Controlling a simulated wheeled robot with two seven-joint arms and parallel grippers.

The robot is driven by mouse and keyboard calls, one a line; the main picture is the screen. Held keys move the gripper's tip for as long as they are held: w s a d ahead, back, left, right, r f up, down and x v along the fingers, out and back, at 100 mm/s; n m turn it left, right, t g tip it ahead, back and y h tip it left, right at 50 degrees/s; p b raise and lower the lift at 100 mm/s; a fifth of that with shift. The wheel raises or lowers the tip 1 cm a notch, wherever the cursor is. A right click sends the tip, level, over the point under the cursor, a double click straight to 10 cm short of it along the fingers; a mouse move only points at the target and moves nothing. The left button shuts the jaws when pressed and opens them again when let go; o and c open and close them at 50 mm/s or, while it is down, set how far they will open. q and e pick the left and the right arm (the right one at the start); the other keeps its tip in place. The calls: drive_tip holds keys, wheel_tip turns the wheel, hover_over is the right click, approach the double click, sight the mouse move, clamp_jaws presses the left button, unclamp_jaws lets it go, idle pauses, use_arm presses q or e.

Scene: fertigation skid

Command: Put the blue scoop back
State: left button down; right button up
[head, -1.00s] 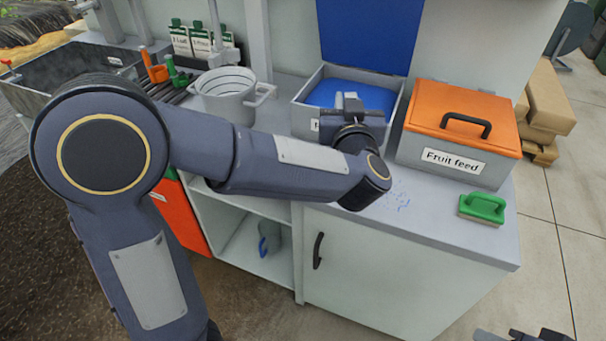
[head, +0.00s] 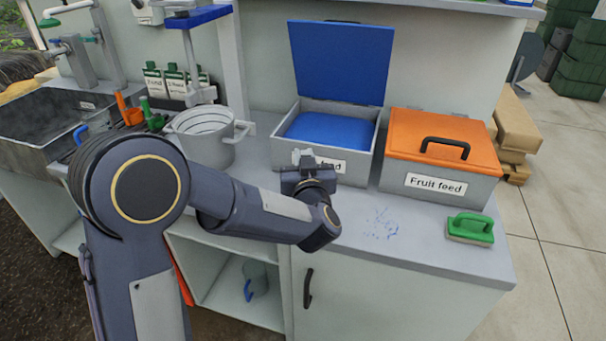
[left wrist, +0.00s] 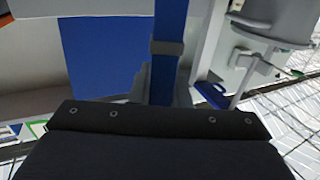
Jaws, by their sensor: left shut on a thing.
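My left gripper (head: 304,163) is in front of the blue-lidded feed box (head: 345,165), at the left part of its label. It is shut on a blue strip, apparently the handle of the blue scoop (left wrist: 168,25), which runs up the middle of the left wrist view. The rest of the scoop is out of sight in the head view, so I cannot tell its full shape or tilt. The box's blue lid (head: 342,62) stands open, and blue shows inside it. My right gripper is not in view.
An orange-lidded Fruit feed box (head: 440,155) stands right of the open box. A green brush (head: 470,228) and blue specks (head: 380,223) lie on the counter (head: 425,255) in front. A grey pot (head: 207,137) stands left. A jug with a blue handle (head: 257,277) is on the lower shelf.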

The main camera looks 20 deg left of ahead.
use_arm(q)
drive_tip(key=shift+w+a+f, duration=0.15)
drive_tip(key=shift+w+f, duration=0.2)
drive_tip(key=shift+f, duration=0.1)
drive_tip(key=f, duration=0.3)
drive_tip(key=shift+w+a+f+b, duration=0.15)
drive_tip(key=shift+w+b, duration=0.15)
drive_tip(key=shift+b, duration=0.05)
drive_tip(key=shift+f, duration=0.25)
drive_tip(key=shift+f, duration=0.2)
drive_tip(key=c, duration=1.4)
unclamp_jaws()
drive_tip(key=shift+r, duration=0.15)
